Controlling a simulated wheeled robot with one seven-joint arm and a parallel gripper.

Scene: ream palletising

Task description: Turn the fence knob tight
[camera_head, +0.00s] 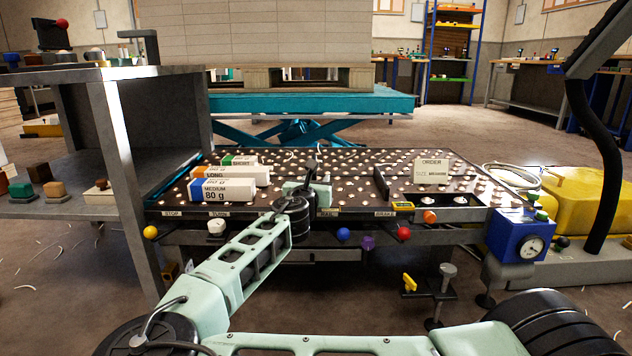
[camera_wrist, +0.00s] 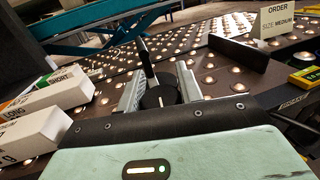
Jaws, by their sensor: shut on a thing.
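A black round knob (camera_wrist: 158,97) with a pale mark sits between the two metal fingers of my gripper (camera_wrist: 160,86) in the wrist view. The fingers are shut on it, one on each side. A thin dark lever or post (camera_wrist: 147,62) stands up just behind the knob. In the head view my gripper (camera_head: 308,188) is low over the middle of the ball-studded table (camera_head: 345,165), and my own arm hides most of the knob. A dark upright fence plate (camera_wrist: 238,52) stands to the right of the knob; it also shows in the head view (camera_head: 382,183).
Reams marked SHORT, LONG and MEDIUM (camera_head: 222,189) lie left of my gripper. An order card (camera_head: 431,171) stands at the right. Coloured knobs line the front edge. A blue gauge box (camera_head: 517,238) is at the right corner, and a teal lift (camera_head: 300,103) stands behind.

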